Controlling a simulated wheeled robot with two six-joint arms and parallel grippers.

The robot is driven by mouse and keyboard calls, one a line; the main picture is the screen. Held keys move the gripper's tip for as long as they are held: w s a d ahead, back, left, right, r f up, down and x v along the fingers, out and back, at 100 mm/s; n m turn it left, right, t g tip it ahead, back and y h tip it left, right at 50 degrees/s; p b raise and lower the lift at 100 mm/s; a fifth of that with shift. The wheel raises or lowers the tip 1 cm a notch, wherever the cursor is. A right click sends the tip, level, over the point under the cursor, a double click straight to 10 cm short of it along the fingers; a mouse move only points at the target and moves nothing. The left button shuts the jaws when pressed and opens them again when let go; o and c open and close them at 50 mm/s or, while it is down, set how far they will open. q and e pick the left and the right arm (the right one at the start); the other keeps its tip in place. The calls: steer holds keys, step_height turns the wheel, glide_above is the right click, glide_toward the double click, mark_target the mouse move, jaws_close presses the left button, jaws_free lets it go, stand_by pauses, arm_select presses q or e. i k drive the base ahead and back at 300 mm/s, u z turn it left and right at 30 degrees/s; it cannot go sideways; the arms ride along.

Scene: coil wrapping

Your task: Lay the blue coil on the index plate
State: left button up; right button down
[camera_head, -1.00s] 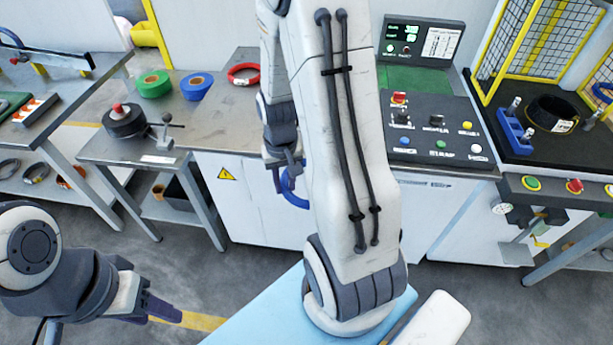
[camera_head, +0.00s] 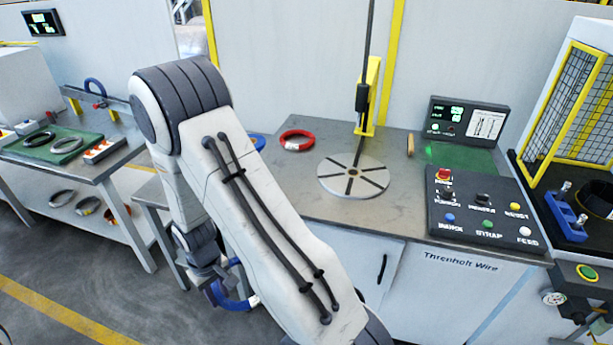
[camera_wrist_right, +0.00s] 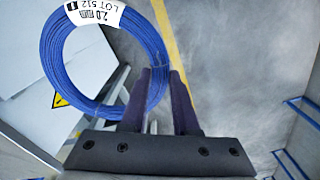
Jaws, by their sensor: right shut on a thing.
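The blue coil (camera_head: 233,303) hangs from my right gripper (camera_head: 210,280), low in front of the workbench, left of centre in the head view; my arm hides part of it. In the right wrist view the blue coil (camera_wrist_right: 50,45) carries a white label, and the fingers of my right gripper (camera_wrist_right: 162,75) are closed on its right side. The index plate (camera_head: 340,187) is a round grey disc with dark radial slots on the bench, bare on top. It is up and to the right of the gripper, well apart from the coil. My left gripper is out of view.
A red coil (camera_head: 297,140) lies left of the plate. A yellow post (camera_head: 368,95) stands behind it. A control panel (camera_head: 480,215) is at the right. My right arm covers the bench's left part. A table with several coils (camera_head: 67,146) is at far left.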

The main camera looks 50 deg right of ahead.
mark_target(354, 171)
steer(key=u, duration=1.05)
steer(key=k, duration=1.05)
steer(key=z, duration=1.4)
